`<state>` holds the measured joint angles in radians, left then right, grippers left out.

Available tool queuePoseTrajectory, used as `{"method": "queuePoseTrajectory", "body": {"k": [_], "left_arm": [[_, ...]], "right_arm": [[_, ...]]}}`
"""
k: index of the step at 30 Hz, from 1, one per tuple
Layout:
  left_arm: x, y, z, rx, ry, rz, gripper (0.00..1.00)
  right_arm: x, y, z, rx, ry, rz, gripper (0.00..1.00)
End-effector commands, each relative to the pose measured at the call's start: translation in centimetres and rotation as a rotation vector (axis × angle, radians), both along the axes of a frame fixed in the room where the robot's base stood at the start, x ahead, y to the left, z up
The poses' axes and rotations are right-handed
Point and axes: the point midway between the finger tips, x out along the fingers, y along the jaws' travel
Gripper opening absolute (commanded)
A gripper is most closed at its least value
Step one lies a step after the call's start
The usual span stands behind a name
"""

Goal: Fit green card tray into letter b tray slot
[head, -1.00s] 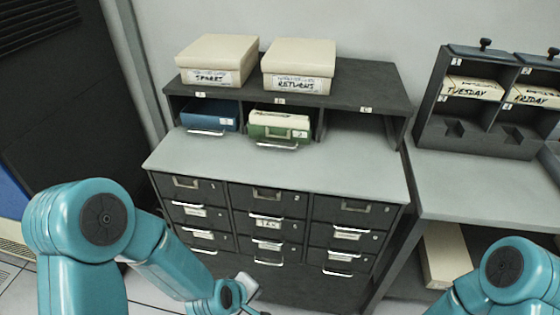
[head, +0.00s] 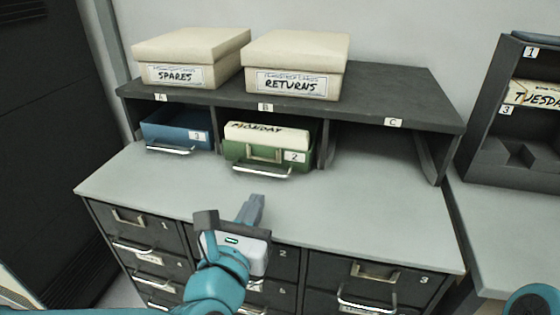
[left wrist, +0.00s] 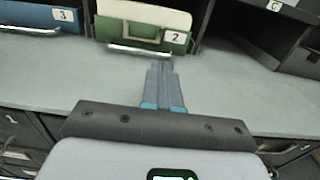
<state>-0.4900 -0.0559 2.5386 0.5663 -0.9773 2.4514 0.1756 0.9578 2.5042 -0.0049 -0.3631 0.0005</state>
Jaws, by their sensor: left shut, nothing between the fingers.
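The green card tray (head: 266,156), labelled 2, sits in the slot under the letter B (head: 266,107), with its front and silver handle sticking out a little. A cream card block marked Monday (head: 268,133) lies in it. In the left wrist view the green tray (left wrist: 145,33) is straight ahead. My left gripper (head: 254,203) is shut and empty over the grey counter, in front of the tray and apart from it. It also shows in the left wrist view (left wrist: 162,72). Of my right arm only a teal part shows at the lower right; its gripper is out of view.
A blue tray (head: 178,131), labelled 3, sits in slot A. Slot C (head: 375,150) is empty. Boxes marked Spares (head: 188,58) and Returns (head: 296,65) stand on top. The counter (head: 370,218) is clear, with drawers below. A dark rack (head: 500,110) stands at right.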

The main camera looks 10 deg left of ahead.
Motion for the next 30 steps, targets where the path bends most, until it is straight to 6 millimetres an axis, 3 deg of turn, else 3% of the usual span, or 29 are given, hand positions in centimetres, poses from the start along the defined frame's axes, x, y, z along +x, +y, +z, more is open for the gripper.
{"method": "queuePoseTrajectory", "body": {"k": [5, 21, 30], "left_arm": [[0.5, -0.1, 0.3, -0.007, -0.002, 0.001, 0.0], [10.7, -0.7, 0.1, -0.005, -0.002, -0.001, 0.0], [13.2, -0.8, 0.0, -0.006, -0.003, -0.003, 0.0]], "right_arm": [[0.0, 0.0, 0.6, 0.0, 0.0, 0.0, 0.34], [0.0, 0.0, 2.2, 0.0, 0.0, 0.0, 0.34], [0.0, 0.0, 2.5, 0.0, 0.0, 0.0, 0.34]]}}
